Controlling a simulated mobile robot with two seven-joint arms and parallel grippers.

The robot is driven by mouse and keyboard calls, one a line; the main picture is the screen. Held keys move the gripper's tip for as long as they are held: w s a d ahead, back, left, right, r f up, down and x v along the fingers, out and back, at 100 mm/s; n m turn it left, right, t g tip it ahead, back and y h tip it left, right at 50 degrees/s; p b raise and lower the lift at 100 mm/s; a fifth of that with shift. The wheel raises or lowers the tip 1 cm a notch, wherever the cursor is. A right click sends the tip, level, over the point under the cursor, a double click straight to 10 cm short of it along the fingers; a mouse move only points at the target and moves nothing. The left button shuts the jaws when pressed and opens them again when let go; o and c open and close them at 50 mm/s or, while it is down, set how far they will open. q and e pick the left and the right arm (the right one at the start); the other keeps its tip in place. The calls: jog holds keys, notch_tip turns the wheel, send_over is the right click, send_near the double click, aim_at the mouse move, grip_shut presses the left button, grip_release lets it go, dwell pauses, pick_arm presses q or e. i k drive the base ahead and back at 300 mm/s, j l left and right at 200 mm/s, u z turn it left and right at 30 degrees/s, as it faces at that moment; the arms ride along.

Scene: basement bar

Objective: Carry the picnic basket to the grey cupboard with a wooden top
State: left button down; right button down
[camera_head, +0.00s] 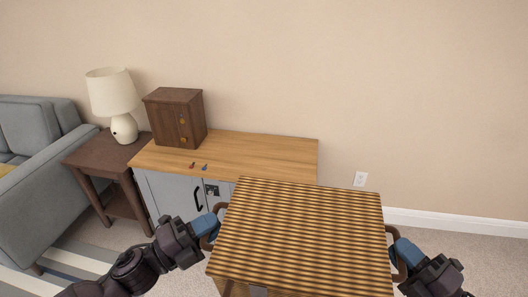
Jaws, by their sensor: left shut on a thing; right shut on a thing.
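The picnic basket (300,235) has a striped brown and tan woven top and fills the lower middle of the head view. It covers the right front part of the grey cupboard. My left gripper (214,222) is shut on the handle at the basket's left side. My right gripper (395,250) is shut on the handle at its right side. The grey cupboard (168,193) with a wooden top (255,152) stands against the wall beyond the basket. Its door has a black handle. The basket's underside is hidden.
The right half of the top looks clear. A side table (98,156) with a lamp (113,93) and a grey sofa (38,150) are at left.

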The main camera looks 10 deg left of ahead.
aim_at(268, 151)
jog(key=i+j, duration=1)
